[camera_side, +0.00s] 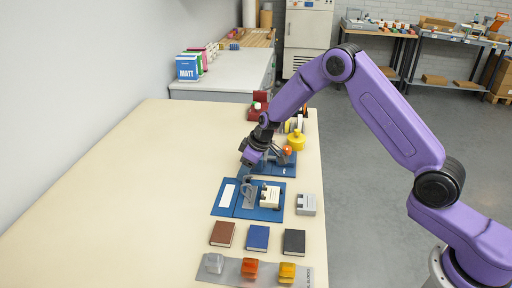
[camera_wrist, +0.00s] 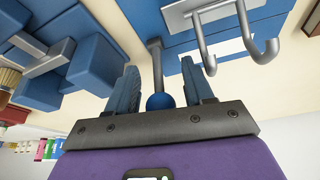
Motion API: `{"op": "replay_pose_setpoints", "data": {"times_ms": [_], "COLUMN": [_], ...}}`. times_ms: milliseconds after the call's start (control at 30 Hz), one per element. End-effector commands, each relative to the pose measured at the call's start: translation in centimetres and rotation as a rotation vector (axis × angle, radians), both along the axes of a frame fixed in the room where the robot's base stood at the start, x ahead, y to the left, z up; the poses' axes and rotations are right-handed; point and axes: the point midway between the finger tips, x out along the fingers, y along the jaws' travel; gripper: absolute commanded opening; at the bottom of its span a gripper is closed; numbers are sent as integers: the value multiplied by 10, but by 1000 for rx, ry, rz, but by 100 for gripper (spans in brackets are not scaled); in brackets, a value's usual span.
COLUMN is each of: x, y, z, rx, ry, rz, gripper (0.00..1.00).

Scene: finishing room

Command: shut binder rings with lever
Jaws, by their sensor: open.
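The blue binder (camera_side: 222,209) lies open on the cream table, with a white label on its left part. In the wrist view the binder (camera_wrist: 150,14) fills the top. Its grey metal rings (camera_side: 248,192) stand up from it; in the wrist view two curved grey prongs (camera_wrist: 207,50) show. A grey lever rod with a blue ball knob (camera_wrist: 160,102) points toward my gripper (camera_wrist: 160,88). My gripper is open, with one finger on each side of the knob. In the side view my gripper (camera_side: 250,158) is at the binder's far edge; the knob is hidden there.
A beige device (camera_side: 270,197) sits on the binder's right part, with a grey block (camera_side: 306,204) beside it. A blue-based tool with an orange knob (camera_side: 287,151) stands close behind. Three books (camera_side: 257,238) lie nearer. The table's left side is clear.

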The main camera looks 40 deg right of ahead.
Motion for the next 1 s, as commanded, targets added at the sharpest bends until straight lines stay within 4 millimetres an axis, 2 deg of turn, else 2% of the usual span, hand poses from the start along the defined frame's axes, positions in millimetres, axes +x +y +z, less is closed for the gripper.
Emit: {"op": "replay_pose_setpoints", "data": {"times_ms": [700, 1000], "x": [-38, -49], "y": [-25, -31], "z": [118, 149], "rx": [1, 1], "ry": [-6, -3], "rz": [-2, 0], "gripper": [52, 52]}}
